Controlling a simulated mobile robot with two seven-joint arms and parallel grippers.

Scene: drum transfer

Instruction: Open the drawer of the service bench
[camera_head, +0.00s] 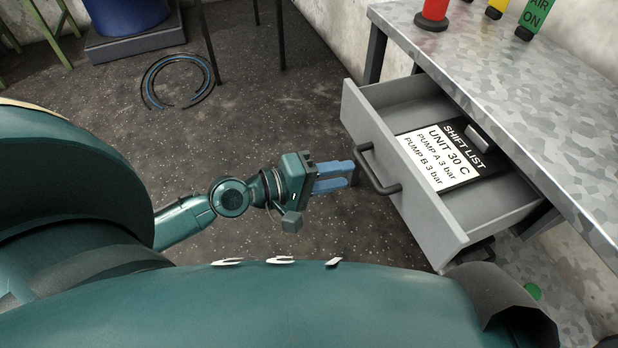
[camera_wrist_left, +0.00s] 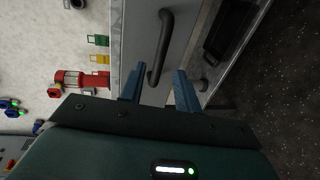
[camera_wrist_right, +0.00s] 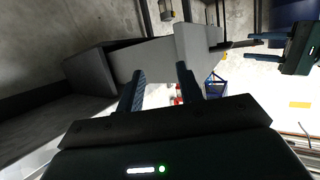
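The service bench (camera_head: 540,90) has a speckled grey top. Its grey drawer (camera_head: 415,215) stands pulled out, with its inside showing. A dark bar handle (camera_head: 378,172) is on the drawer front; it also shows in the left wrist view (camera_wrist_left: 165,38). My left gripper (camera_head: 350,176) has its blue fingers apart and empty, just in front of the handle. In the left wrist view the handle's near end shows between the fingertips (camera_wrist_left: 156,75), not clasped. My right gripper (camera_wrist_right: 160,75) is open and empty; its fingers are not clear in the head view.
A black plate with a white shift list (camera_head: 440,160) lies in the drawer. Red (camera_head: 433,12), yellow (camera_head: 496,8) and green (camera_head: 533,18) items stand on the bench top. A coiled hose (camera_head: 178,82) and a blue drum (camera_head: 127,15) are at the back left. Floor left of the drawer is clear.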

